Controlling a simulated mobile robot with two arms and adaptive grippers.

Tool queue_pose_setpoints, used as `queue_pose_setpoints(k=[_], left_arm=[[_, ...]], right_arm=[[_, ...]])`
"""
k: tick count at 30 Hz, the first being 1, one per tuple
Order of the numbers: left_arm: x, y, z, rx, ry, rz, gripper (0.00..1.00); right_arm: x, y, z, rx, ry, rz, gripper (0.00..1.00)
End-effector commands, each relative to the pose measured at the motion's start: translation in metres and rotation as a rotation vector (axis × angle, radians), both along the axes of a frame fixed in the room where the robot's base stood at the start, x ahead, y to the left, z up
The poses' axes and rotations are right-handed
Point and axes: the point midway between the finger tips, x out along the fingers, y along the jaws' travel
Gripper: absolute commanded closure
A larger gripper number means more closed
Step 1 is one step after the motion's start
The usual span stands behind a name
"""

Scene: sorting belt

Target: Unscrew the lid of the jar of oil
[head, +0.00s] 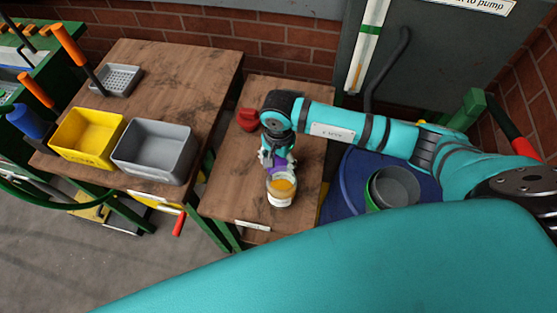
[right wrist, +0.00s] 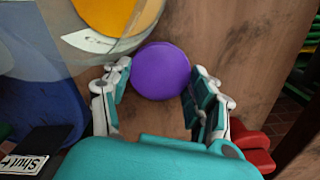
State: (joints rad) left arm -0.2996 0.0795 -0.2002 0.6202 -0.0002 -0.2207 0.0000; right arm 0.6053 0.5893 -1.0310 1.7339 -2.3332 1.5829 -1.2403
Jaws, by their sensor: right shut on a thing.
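The jar of oil (head: 281,187) stands on the small wooden table, with orange-yellow oil showing through its top and a pale band round it. It also shows partly in the right wrist view (right wrist: 105,14), cut off by the top edge. The round purple lid (right wrist: 160,71) is between the fingers of my right gripper (right wrist: 160,85), which is shut on it. In the head view the lid (head: 277,165) shows partly just behind the jar; it appears off the jar's mouth. Whether it touches the rim is unclear. My left gripper is in neither view.
A red object (head: 248,119) lies on the small table (head: 235,205) behind the jar. A larger table at left holds a yellow bin (head: 87,137), a grey bin (head: 154,151) and a grey perforated tray (head: 117,80). A dark grey round container (head: 394,187) stands right of the small table.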

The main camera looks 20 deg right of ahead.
Motion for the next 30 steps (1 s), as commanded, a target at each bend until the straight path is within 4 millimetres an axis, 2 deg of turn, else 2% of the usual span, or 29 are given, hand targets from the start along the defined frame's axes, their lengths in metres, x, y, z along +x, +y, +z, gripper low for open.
queue_pose_setpoints(k=[3, 13, 14, 19, 26, 30], left_arm=[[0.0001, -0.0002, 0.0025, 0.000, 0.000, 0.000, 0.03], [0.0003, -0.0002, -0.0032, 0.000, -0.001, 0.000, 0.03], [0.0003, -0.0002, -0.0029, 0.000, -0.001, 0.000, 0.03], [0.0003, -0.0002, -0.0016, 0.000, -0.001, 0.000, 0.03], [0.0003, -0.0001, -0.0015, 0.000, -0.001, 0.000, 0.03], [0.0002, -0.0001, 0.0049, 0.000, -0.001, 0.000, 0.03]], right_arm=[[-0.0005, 0.0005, -0.0104, 0.001, 0.001, 0.000, 0.79], [0.0001, 0.0002, -0.0147, 0.001, -0.001, 0.000, 0.79], [0.0002, 0.0003, -0.0141, 0.001, -0.001, 0.000, 0.39], [0.0001, 0.0003, -0.0129, 0.001, -0.001, 0.000, 0.17], [0.0000, 0.0002, -0.0128, 0.000, 0.000, 0.000, 0.17], [-0.0001, 0.0004, -0.0066, 0.001, 0.000, 0.000, 0.17]])
